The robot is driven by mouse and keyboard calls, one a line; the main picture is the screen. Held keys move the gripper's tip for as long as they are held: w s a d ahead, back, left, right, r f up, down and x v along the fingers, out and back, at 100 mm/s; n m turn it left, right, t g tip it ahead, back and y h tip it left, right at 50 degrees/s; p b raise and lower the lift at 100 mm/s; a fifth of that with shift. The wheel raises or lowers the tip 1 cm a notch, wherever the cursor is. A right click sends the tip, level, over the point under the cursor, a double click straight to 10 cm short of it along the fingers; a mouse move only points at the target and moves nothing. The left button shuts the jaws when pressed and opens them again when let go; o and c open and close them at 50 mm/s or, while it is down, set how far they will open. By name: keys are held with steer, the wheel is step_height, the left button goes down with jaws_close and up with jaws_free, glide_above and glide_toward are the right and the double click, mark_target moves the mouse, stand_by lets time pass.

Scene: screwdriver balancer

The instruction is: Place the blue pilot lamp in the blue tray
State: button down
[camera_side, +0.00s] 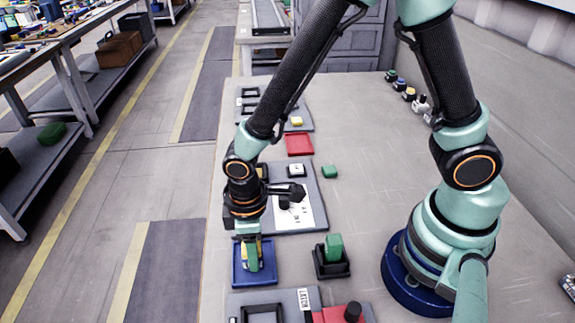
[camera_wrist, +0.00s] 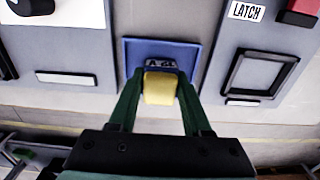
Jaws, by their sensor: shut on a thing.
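My gripper (camera_wrist: 160,92) points down over the blue tray (camera_wrist: 135,50), its green fingers closed on a yellow block (camera_wrist: 160,90). A dark end with pale markings shows just beyond the block, over the tray. In the side view my gripper (camera_side: 253,262) is low inside the outline of the blue tray (camera_side: 238,276), the yellow block mostly hidden by the fingers. I cannot tell whether the block touches the tray floor. A small dark piece with a blue part (camera_side: 399,83), possibly the blue pilot lamp, stands in a row at the table's back right.
A black holder (camera_side: 332,268) with a green block stands right of the blue tray. A panel marked LATCH (camera_side: 304,298) lies in front, and a grey panel (camera_side: 315,180) with a knob behind. A red tray (camera_side: 299,144) is farther back. The table's middle right is clear.

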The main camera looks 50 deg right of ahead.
steer(key=shift+f, duration=0.15)
steer(key=shift+c, duration=1.7)
jaws_free()
step_height(320, 180, up, 12)
steer(key=d+r+m+t, duration=0.2)
steer(key=d+r+m, duration=0.2)
steer(key=d, duration=0.5)
steer(key=d+r+m+t, duration=0.3)
steer(key=d+r+m, duration=0.2)
steer(key=d+r, duration=0.2)
steer(key=shift+w+d+r+t, duration=0.2)
steer(key=shift+d+r+t, duration=0.1)
steer(key=shift+d, duration=0.85)
